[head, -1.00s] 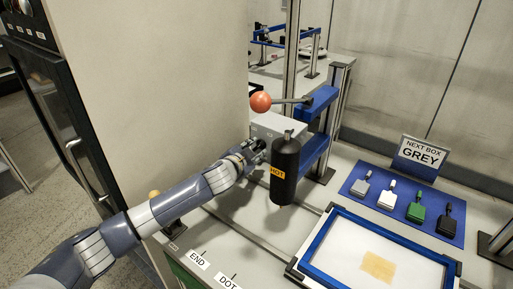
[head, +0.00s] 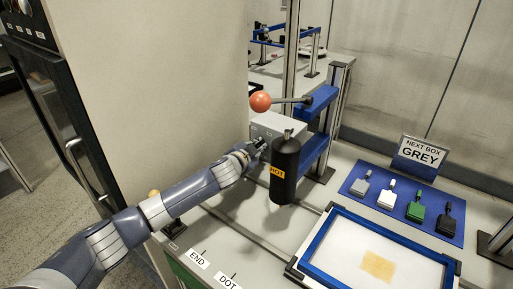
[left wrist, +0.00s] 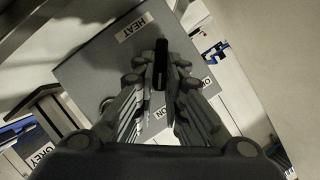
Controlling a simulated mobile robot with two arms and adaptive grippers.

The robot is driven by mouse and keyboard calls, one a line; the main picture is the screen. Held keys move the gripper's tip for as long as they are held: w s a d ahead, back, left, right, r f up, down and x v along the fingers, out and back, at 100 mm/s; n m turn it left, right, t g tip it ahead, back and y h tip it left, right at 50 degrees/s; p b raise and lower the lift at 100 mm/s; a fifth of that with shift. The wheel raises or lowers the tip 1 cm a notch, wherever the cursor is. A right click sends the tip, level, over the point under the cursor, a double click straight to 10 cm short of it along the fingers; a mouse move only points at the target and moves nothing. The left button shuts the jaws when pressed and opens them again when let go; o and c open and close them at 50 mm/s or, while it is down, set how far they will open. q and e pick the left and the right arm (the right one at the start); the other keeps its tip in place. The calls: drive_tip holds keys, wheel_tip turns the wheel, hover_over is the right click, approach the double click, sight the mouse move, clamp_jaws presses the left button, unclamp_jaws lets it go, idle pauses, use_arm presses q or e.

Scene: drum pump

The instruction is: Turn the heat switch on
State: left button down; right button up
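The grey box (head: 288,124) stands behind the black cylinder marked HOT. In the left wrist view its face (left wrist: 85,72) carries a HEAT label (left wrist: 134,27) and an ON label (left wrist: 206,85). Another label is partly covered by the fingers. My left gripper (head: 262,146) is at the front of the box, left of the cylinder. My right gripper is not in view.
The black HOT cylinder (head: 285,172) is close right of my left gripper. A red-balled lever (head: 261,101) sits above. A tall cabinet wall (head: 150,85) borders the left.

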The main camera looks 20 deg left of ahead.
use_arm(q)
drive_tip(key=shift+f, duration=0.1)
drive_tip(key=shift+d+f, duration=0.1)
drive_tip(key=shift+m+b, duration=0.45)
drive_tip(key=shift+m, duration=0.05)
drive_tip(key=c, duration=1.7)
unclamp_jaws()
drive_tip(key=shift+o, duration=0.2)
drive_tip(key=shift+s, duration=0.1)
